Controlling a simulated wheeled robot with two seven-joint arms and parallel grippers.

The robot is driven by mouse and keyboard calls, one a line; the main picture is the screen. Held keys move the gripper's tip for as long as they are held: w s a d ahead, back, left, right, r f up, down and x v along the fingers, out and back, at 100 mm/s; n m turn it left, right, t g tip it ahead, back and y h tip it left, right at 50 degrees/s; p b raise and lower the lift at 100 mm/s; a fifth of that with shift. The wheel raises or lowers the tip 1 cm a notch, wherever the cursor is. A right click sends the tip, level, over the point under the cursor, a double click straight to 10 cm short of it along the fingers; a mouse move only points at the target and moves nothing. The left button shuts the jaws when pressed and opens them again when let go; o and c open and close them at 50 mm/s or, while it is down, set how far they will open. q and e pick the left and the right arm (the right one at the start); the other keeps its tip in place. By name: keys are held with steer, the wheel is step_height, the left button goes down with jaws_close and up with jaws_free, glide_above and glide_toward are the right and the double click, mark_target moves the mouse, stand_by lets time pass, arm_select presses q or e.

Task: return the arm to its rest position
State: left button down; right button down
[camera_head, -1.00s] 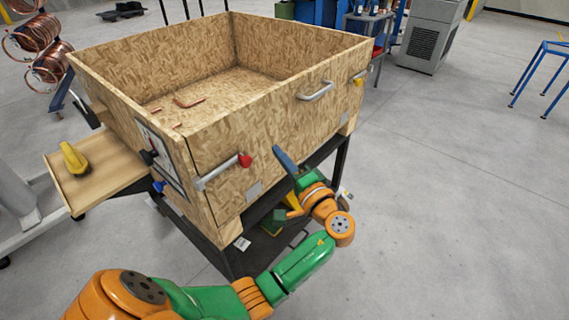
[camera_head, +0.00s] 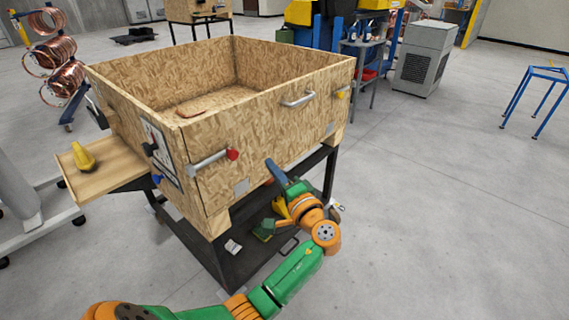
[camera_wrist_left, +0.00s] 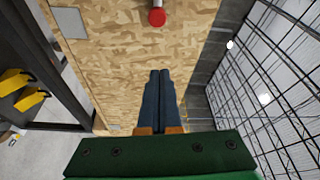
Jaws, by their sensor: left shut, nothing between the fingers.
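My left arm is orange and green and comes in from the lower left in the head view. Its gripper (camera_head: 271,168) is in front of the wooden crate's front wall, near the lower edge. In the left wrist view the two dark fingers (camera_wrist_left: 158,100) lie together, shut and empty. The crate (camera_head: 268,125) fills much of the wrist view behind the fingers. A short copper tube (camera_head: 190,112) lies inside the crate, partly hidden by its front wall. My right gripper is not in view.
The crate stands on a black cart (camera_head: 330,170). A red-ended handle (camera_head: 210,162) sticks out of its front wall; its red tip (camera_wrist_left: 157,17) shows above the fingers. A side shelf (camera_head: 115,178) holds a yellow object (camera_head: 84,158).

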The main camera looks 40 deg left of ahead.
arm_select(q)
steer(key=s+d+f+m+h+p, duration=0.1)
steer(key=s+d+f+m+h, duration=0.15)
steer(key=f, duration=0.75)
steer(key=s+d+f+m+h, duration=0.15)
steer(key=f+h, duration=0.25)
steer(key=f, duration=0.5)
steer(key=s+d+f+m+h+p, duration=0.1)
steer(key=s+d+f+m+h, duration=0.2)
steer(key=f, duration=0.7)
steer(key=s+d+f+n+g+h, duration=0.2)
steer(key=s+f, duration=0.3)
steer(key=s, duration=0.5)
steer(key=s+d+f+n+g+h+p, duration=0.1)
steer(key=s+f, duration=0.4)
steer(key=s, duration=0.5)
steer(key=s+d+f+n+g+h+p, duration=0.1)
steer(key=s+d+f+n+g+h, duration=0.2)
steer(key=s, duration=0.8)
step_height(320, 180, down, 2)
steer(key=shift+d+f+n+g+h, duration=0.15)
steer(key=shift+d+n+g+h, duration=0.15)
steer(key=shift+d+n+h, duration=0.5)
